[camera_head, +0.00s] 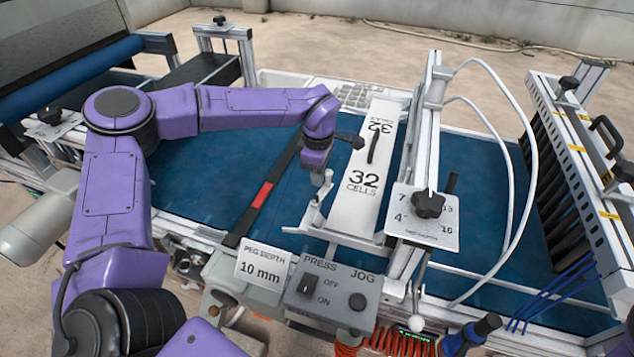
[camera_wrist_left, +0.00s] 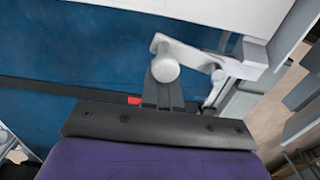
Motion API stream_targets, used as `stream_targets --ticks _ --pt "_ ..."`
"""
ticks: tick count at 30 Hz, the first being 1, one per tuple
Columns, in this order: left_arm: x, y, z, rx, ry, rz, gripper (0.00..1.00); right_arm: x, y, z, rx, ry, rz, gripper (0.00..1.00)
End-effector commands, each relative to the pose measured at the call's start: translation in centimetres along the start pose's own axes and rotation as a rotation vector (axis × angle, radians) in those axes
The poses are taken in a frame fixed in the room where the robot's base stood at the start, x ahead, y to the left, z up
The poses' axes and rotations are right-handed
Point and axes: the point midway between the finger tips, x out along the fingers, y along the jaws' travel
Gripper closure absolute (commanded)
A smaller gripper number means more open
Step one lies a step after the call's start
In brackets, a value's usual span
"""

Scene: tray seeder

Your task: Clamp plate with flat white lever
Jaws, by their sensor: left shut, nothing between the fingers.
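The white plate (camera_head: 366,195) marked "32 CELLS" lies across the blue belt, with a dark slot-like handle near its middle. A pale lever (camera_head: 319,200) with a rounded end stands at the plate's near-left corner, by a metal bracket. In the left wrist view the lever (camera_wrist_left: 195,52) runs from a white round knob to a hinge at the white plate's edge (camera_wrist_left: 220,10). My left gripper (camera_head: 318,174) is just above the lever, fingers down. Its fingers (camera_wrist_left: 163,92) are shut and empty, close to the knob. Contact cannot be told. My right gripper is not in view.
A metal post with a depth dial (camera_head: 428,204) and white hoses stands right of the plate. The control box (camera_head: 331,292) and "PEG DEPTH" sign (camera_head: 262,268) are in front. A black bar with a red mark (camera_head: 262,194) crosses the belt at left.

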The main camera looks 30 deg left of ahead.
Motion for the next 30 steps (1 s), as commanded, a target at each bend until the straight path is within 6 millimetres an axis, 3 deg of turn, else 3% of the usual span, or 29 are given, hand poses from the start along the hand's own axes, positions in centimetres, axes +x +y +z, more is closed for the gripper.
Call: stream_targets --ticks 30 --pt "0.0 -0.2 3.4 0.001 -0.001 0.0 1.0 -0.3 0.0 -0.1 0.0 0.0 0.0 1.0"
